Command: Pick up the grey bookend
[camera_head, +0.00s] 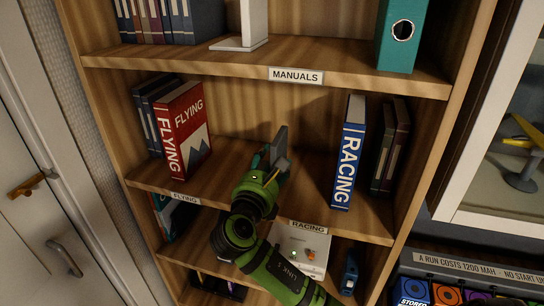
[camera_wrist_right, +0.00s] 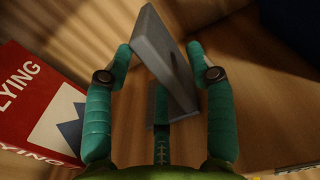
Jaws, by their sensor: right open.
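The grey bookend (camera_head: 280,143) stands upright on the middle shelf (camera_head: 308,185), with its lower part hidden behind my right gripper (camera_head: 268,158). In the right wrist view the bookend (camera_wrist_right: 163,55) has its tall plate slanting between the two green fingers of my right gripper (camera_wrist_right: 161,62). Its foot is partly hidden by the third finger at the bottom. The fingers are open, one on each side of the plate; whether either touches it I cannot tell. My left gripper is not in view.
A red FLYING book (camera_head: 184,130) stands left of the bookend; it also shows in the wrist view (camera_wrist_right: 42,108). A blue RACING book (camera_head: 349,155) stands to the right. A paler bookend (camera_head: 254,22) is on the upper shelf. The shelf's side walls and the board above bound the space.

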